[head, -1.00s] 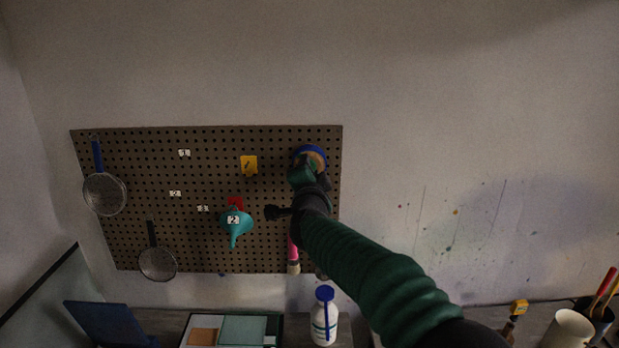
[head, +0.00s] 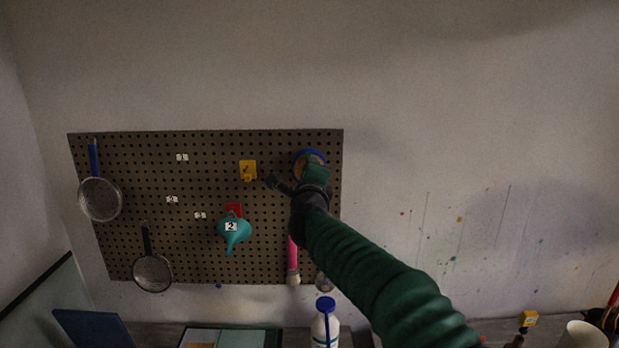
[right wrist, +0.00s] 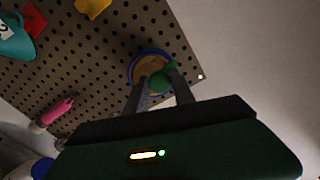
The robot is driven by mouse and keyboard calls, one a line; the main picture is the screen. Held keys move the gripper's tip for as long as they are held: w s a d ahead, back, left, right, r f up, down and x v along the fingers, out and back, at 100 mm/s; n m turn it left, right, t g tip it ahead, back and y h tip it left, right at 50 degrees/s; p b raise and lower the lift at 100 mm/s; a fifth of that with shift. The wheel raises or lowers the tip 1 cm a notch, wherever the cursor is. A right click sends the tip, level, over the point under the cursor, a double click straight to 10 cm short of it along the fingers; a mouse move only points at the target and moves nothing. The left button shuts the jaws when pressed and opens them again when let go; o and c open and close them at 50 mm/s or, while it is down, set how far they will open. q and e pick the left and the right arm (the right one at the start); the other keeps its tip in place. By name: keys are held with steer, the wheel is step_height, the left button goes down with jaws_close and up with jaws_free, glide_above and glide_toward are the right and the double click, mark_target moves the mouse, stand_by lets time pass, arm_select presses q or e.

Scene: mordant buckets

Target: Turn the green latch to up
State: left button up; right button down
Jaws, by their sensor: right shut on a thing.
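The green latch (right wrist: 160,78) sits in front of a round, blue-rimmed plate (right wrist: 136,60) with a tan face, at the right edge of the pegboard. My right gripper (right wrist: 158,80) has its two fingers on either side of the latch and is shut on it. In the head view my right gripper (head: 316,172) reaches up to the blue-rimmed plate (head: 308,153) and covers most of it. The fingers partly hide the latch, so its exact angle is hard to tell. My left gripper is not in view.
The pegboard (head: 130,240) also holds a yellow piece (head: 248,171), a teal funnel (head: 234,230), a red piece (head: 234,209), two strainers and a pink-handled brush (head: 293,262). A white bottle (head: 325,328) stands below.

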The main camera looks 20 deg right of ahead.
steer(key=shift+a+f+m, duration=0.1)
steer(key=shift+f+m, duration=0.3)
steer(key=shift+m, duration=0.1)
steer(key=c, duration=1.2)
jaws_free()
steer(key=shift+r, duration=0.1)
steer(key=shift+o, duration=0.6)
steer(key=shift+w, duration=0.25)
steer(key=shift+s+r, duration=0.1)
steer(key=b+v, duration=0.5)
steer(key=v, duration=1.1)
steer(key=shift+s, duration=0.25)
